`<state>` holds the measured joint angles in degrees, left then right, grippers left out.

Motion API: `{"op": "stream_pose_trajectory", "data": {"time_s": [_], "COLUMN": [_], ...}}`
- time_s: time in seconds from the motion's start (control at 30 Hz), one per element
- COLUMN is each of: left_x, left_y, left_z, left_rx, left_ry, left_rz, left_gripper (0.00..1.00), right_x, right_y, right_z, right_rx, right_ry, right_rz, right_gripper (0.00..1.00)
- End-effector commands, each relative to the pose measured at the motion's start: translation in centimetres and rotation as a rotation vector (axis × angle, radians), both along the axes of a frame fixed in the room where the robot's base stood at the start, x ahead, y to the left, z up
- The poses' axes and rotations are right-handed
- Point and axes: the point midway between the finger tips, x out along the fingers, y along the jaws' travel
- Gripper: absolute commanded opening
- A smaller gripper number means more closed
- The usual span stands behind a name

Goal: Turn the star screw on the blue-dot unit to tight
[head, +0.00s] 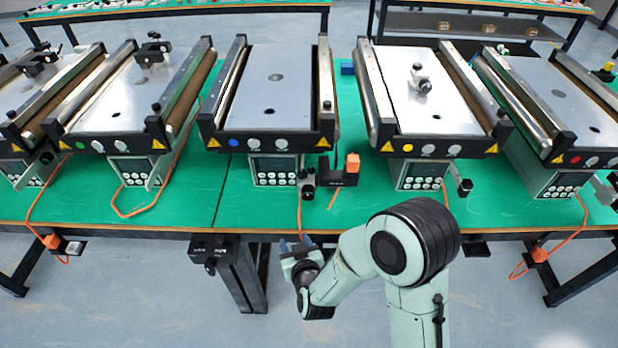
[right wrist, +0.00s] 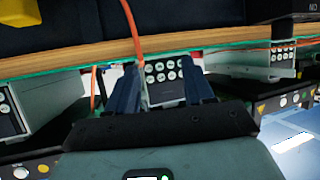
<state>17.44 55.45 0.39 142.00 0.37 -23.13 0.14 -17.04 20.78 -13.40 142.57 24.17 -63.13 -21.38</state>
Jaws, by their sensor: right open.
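The blue-dot unit is a mini conveyor with a grey belt plate (head: 275,80) and a blue dot (head: 234,143) on its front bar. Its control box (head: 275,170) sits below, with display and buttons; a box with buttons (right wrist: 165,70) shows between my fingers in the right wrist view. A small black knob (head: 308,191) hangs at the box's right side; I cannot tell if it is the star screw. My right gripper (head: 296,245) is open and empty, in front of and below the table edge; its fingers also show in the right wrist view (right wrist: 160,88). My left gripper is not in view.
Green-dot (head: 82,145) and yellow-dot (head: 407,148) conveyors flank the unit. A black block with an orange top (head: 352,162) stands to its right. An orange cable (head: 299,215) hangs over the front edge. A black box (head: 212,247) is mounted under the edge, left of my gripper.

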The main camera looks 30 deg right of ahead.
Motion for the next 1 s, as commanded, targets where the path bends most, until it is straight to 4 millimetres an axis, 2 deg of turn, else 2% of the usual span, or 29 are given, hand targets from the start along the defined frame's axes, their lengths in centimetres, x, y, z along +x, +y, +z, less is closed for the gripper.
{"op": "stream_pose_trajectory", "data": {"time_s": [0.03,0.1,0.2,0.3,0.43,0.53,1.0], "left_x": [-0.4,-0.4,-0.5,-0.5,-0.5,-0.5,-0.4], "left_y": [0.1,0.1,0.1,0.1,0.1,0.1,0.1], "left_z": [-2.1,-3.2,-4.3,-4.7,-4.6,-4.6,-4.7], "left_rx": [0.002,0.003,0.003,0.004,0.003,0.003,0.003], "left_ry": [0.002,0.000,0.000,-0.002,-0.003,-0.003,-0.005], "left_rz": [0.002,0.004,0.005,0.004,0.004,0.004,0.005], "left_gripper": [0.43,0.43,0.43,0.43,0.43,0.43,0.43], "right_x": [0.4,0.5,-0.1,-0.6,-0.2,1.1,9.4], "right_y": [-0.3,-1.2,-2.4,-3.1,-3.7,-4.3,-8.5], "right_z": [2.4,5.9,9.2,11.0,11.6,11.7,11.5], "right_rx": [-0.031,-0.071,-0.105,-0.121,-0.128,-0.128,-0.129], "right_ry": [-0.116,-0.237,-0.348,-0.401,-0.416,-0.415,-0.415], "right_rz": [-0.031,-0.087,-0.157,-0.199,-0.215,-0.216,-0.212], "right_gripper": [0.52,0.52,0.52,0.52,0.52,0.52,0.52]}}
